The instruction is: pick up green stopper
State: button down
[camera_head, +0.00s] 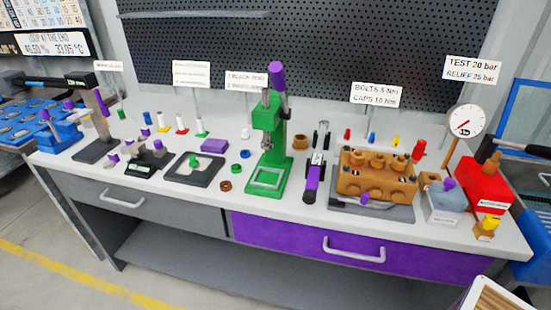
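I cannot tell for certain which piece is the green stopper. A small green round piece (236,168) lies on the white bench top, just left of the green press. Another small green piece (193,160) is on the black tray. A small white post with a green base (201,130) stands further back. My gripper is not in view.
The tall green press (268,145) with a purple handle stands mid-bench (330,215). A brown block (377,175) and a red box (484,184) are at right. Label cards and a dial gauge (465,121) stand along the back. Brown rings lie near the press.

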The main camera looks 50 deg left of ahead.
aim_at(194, 164)
jog(key=u, duration=2.65)
jog(key=i+j+z, duration=0.1)
jog(key=z, duration=0.35)
jog(key=j+z, duration=0.35)
jog(key=z, duration=0.15)
jog(key=j+z, duration=0.25)
jog(key=j, duration=0.85)
jog(key=j+z, duration=0.3)
jog(key=j, duration=0.8)
jog(key=k+j, duration=0.1)
jog(key=j, duration=0.45)
jog(key=k+u, duration=0.05)
